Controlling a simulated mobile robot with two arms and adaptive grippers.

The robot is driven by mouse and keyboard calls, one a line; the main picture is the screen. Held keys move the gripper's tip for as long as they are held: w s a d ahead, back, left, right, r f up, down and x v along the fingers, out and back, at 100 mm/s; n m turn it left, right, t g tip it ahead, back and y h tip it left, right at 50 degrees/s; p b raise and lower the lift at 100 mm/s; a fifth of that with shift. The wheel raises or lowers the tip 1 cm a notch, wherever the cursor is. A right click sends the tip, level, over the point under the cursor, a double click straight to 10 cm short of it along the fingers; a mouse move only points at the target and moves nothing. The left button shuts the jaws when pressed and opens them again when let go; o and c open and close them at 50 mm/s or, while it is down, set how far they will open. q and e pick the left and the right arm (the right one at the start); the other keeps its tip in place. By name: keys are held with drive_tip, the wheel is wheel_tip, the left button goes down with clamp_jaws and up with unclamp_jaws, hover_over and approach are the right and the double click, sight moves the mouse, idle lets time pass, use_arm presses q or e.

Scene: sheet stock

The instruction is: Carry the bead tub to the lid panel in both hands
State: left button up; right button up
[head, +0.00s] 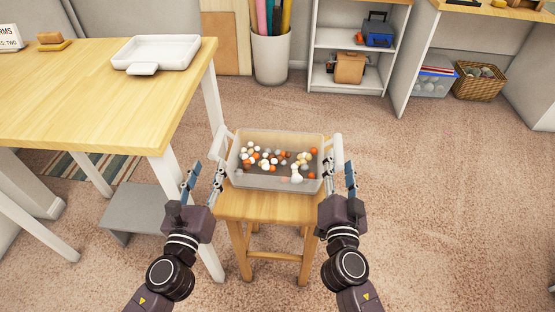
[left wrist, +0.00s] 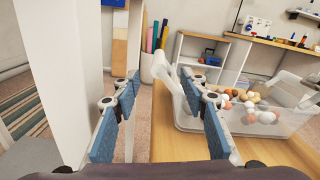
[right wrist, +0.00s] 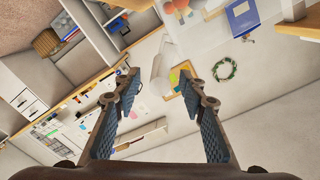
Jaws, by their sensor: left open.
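The bead tub (head: 277,184) is a translucent bin on a wooden stool, with orange, white and grey beads inside and a white handle at each end. It also shows in the left wrist view (left wrist: 252,124). My left gripper (head: 208,166) is open just in front of the left handle (head: 218,143); in the left wrist view that handle (left wrist: 165,72) appears beyond the fingertips. My right gripper (head: 339,162) is open by the right handle (head: 338,146). In the right wrist view its fingers (right wrist: 158,78) are apart. I cannot tell which object is the lid panel.
A wooden table (head: 95,100) at left holds a white shallow tray (head: 160,50). The stool (head: 265,208) stands on carpet beside it. A bin of rolls (head: 272,55), a tan board (head: 226,40) and shelves (head: 335,80) stand behind. Carpet at right is clear.

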sight(214, 153)
use_arm(q)
drive_tip(key=shift+w+d, duration=0.2)
drive_tip(key=shift+w, duration=1.1)
drive_tip(key=shift+w+d, duration=0.2)
drive_tip(key=shift+w, duration=1.1)
drive_tip(key=shift+w+d, duration=0.2)
drive_tip(key=shift+w, duration=1.1)
use_arm(e)
drive_tip(key=shift+w+d, duration=0.2)
drive_tip(key=shift+w, duration=1.1)
drive_tip(key=shift+w+d, duration=0.25)
drive_tip(key=shift+w, duration=1.05)
drive_tip(key=shift+w+d, duration=0.2)
drive_tip(key=shift+w, duration=1.1)
use_arm(q)
clamp_jaws()
use_arm(e)
clamp_jaws()
use_arm(q)
drive_tip(key=shift+r, duration=0.15)
use_arm(e)
drive_tip(key=shift+r, duration=0.15)
